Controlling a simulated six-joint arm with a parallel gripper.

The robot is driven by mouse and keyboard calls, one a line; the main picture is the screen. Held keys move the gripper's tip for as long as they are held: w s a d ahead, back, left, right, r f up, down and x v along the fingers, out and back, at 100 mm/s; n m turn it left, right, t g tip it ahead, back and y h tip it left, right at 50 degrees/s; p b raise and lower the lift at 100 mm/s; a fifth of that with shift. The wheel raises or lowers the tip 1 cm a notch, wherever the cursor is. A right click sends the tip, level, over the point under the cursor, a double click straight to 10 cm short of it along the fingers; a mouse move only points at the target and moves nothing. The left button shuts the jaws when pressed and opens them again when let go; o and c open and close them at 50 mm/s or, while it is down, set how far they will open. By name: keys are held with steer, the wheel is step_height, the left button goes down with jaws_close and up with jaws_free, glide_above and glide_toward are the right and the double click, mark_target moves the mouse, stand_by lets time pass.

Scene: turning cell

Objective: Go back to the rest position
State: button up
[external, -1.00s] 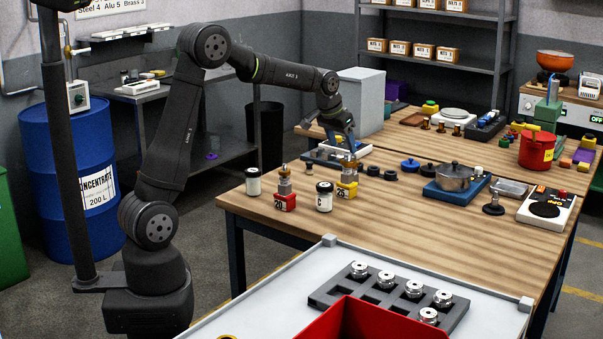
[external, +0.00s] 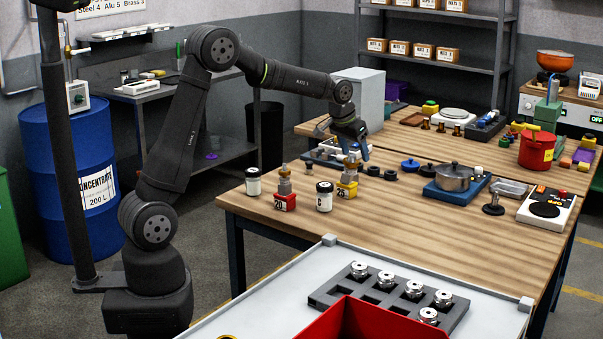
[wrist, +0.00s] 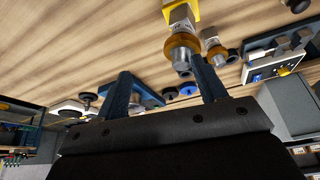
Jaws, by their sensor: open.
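My gripper (external: 356,150) hangs over the work table (external: 440,231), just behind and above the yellow block marked 25 (external: 347,191) in the external view. In the wrist view the two blue fingers of my gripper (wrist: 162,68) are spread apart with nothing held between them. A metal fitting with an orange collar (wrist: 181,48) stands on a yellow block in the wrist view, close to the right-hand finger. Whether finger and fitting touch cannot be told.
A red block marked 20 (external: 284,202) and two white jars, one at the left (external: 253,182) and one marked C (external: 324,197), stand nearby. A pot (external: 454,177) on a blue base is further right. The table's right front is clear.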

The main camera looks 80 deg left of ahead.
steer(key=d+r, duration=0.4)
steer(key=d, duration=0.2)
steer(key=s+a+f+m, duration=0.1)
steer(key=s+a+f, duration=0.4)
steer(key=a, duration=0.6)
steer(key=s+a+f+m, duration=0.1)
steer(key=s+a+f, duration=0.4)
steer(key=s+a, duration=0.5)
steer(key=shift+s+a+t+h, duration=0.3)
steer(key=shift+a, duration=0.55)
steer(key=shift+f, duration=0.1)
